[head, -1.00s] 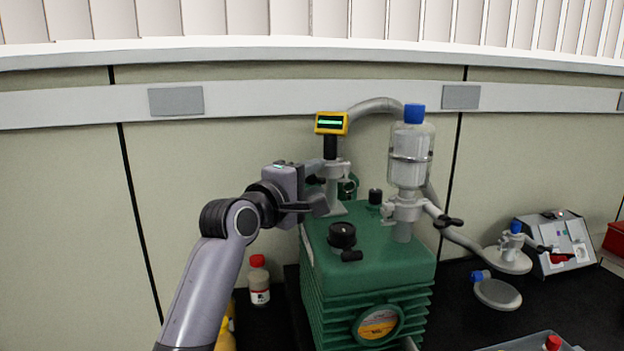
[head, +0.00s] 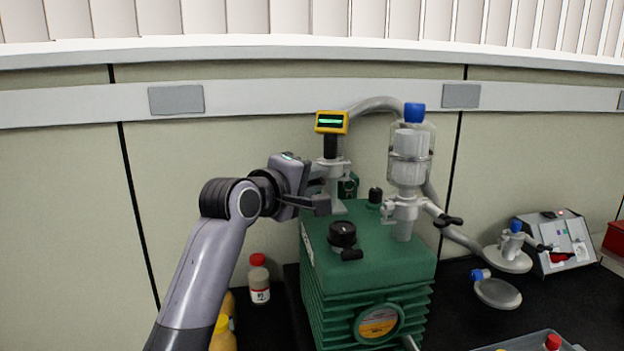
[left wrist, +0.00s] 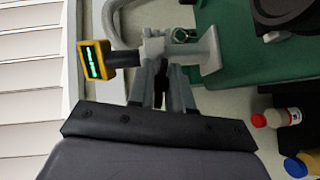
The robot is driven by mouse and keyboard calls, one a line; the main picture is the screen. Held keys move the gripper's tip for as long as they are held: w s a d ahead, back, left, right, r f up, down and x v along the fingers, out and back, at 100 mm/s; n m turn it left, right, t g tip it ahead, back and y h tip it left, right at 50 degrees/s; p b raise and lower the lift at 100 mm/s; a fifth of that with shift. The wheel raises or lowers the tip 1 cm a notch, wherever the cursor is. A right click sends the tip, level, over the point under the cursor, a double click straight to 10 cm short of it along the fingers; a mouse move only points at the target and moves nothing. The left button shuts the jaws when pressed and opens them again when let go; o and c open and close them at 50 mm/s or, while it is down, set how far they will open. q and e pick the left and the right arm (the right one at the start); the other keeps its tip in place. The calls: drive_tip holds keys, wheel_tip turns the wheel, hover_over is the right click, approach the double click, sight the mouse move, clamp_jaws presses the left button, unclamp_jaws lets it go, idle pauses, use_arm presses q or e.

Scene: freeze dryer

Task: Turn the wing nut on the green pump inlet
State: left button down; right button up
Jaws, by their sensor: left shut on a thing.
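The green pump (head: 370,255) stands on the dark bench, with a grey inlet fitting (head: 334,190) at its back left. A yellow gauge with a green display (head: 331,122) tops that fitting. My left gripper (head: 318,190) is at the fitting's left side. In the left wrist view its fingers (left wrist: 164,95) are close together at the inlet clamp (left wrist: 160,45), shut on a small part there that I take for the wing nut. The fingers mostly hide the nut. My right gripper is not in view.
A glass bottle with a blue cap (head: 410,150) stands on the pump's right side. A red-capped bottle (head: 259,280) is left of the pump. A black knob (head: 342,234) is on the pump top. A grey hose (head: 375,105) arches behind.

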use_arm(q)
drive_tip(key=shift+m+g+y, duration=0.7)
drive_tip(key=shift+m+y, duration=0.4)
drive_tip(key=shift+m, duration=0.3)
drive_tip(key=c, duration=1.1)
unclamp_jaws()
drive_tip(key=shift+o, duration=0.2)
drive_tip(key=shift+s, duration=0.1)
drive_tip(key=b+v, duration=0.1)
drive_tip(key=v, duration=0.6)
drive_tip(key=shift+b, duration=0.35)
drive_tip(key=shift+o, duration=0.2)
